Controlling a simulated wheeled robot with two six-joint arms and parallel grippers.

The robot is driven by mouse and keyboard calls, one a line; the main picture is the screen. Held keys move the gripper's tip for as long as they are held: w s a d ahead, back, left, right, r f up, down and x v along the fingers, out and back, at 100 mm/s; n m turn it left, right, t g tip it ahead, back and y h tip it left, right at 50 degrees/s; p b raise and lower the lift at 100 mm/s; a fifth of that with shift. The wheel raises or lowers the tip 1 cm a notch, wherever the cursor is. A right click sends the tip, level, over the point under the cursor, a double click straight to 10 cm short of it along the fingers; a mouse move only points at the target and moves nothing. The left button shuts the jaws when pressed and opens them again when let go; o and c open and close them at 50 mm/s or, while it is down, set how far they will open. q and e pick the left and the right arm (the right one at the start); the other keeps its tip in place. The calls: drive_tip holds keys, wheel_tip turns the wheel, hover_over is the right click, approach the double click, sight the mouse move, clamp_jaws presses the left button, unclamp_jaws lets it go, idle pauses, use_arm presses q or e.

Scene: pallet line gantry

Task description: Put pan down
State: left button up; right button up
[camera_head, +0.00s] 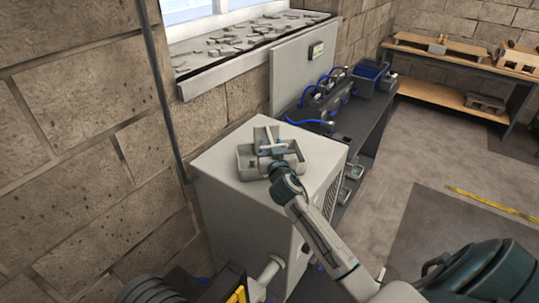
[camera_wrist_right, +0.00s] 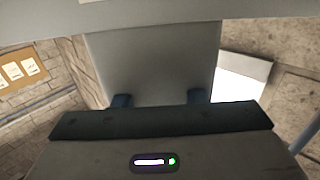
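A grey metal pan (camera_head: 248,162) rests on, or just over, the top of a pale cabinet (camera_head: 215,163); the contact is hard to make out. My right gripper (camera_head: 274,150) reaches it from the lower right, with its fingers over the pan and partly hiding it. In the right wrist view, the two dark fingertips (camera_wrist_right: 158,99) stand well apart. I see nothing clamped between them, and a broad flat grey surface (camera_wrist_right: 152,60) lies beyond them. Whether the fingers touch the pan is not clear. My left gripper is out of view.
The brick wall (camera_head: 90,130) and window ledge (camera_head: 240,42) border the cabinet on the left. A dark bench (camera_head: 365,125) with blue-hosed equipment and a blue bin (camera_head: 370,72) stands behind it. Wooden shelving (camera_head: 450,90) is at the back right. Open floor (camera_head: 430,155) lies to the right.

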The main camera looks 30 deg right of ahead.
drive_tip(key=shift+w+d+r, duration=0.15)
drive_tip(key=shift+w+d, duration=0.15)
drive_tip(key=shift+w, duration=0.35)
drive_tip(key=shift+w+d, duration=0.15)
drive_tip(key=shift+w, duration=0.15)
drive_tip(key=shift+w+d, duration=0.1)
drive_tip(key=shift+w, duration=0.1)
drive_tip(key=shift+f, duration=0.2)
drive_tip(key=shift+c, duration=0.9)
clamp_jaws()
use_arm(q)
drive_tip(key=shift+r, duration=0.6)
use_arm(e)
drive_tip(key=shift+r, duration=0.1)
